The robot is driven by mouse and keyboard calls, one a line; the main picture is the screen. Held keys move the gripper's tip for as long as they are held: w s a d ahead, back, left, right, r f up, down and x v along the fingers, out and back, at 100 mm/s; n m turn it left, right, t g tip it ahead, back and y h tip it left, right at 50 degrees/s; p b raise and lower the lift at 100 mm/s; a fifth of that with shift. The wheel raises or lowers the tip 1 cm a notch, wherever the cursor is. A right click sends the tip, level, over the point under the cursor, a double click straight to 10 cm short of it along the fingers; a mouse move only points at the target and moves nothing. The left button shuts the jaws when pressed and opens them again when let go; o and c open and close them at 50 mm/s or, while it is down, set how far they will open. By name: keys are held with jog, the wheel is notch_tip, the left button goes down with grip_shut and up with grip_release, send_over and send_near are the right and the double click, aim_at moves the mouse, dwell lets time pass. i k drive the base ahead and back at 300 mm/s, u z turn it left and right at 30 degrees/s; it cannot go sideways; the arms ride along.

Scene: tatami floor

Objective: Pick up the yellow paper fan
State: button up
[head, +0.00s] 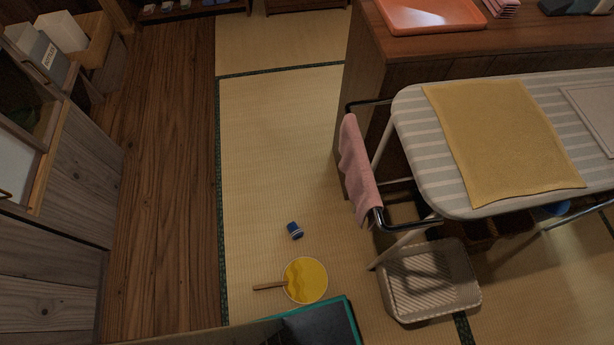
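The yellow paper fan (305,281) lies flat on the tatami floor in the lower middle of the head view. It is round, with a pale rim and a short wooden handle pointing left. Nothing covers it. My gripper is not in view.
A small blue object (294,230) lies just beyond the fan. A green-edged dark object (325,325) is close on its near side. Tatami (275,150) beyond is clear; wooden cabinets (60,180) line the left.

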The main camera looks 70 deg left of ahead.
aim_at(305, 280)
jog(key=u, duration=1.4)
jog(key=k, duration=1.3)
jog(key=u, duration=0.4)
jog(key=i, duration=0.55)
jog(key=u, duration=0.95)
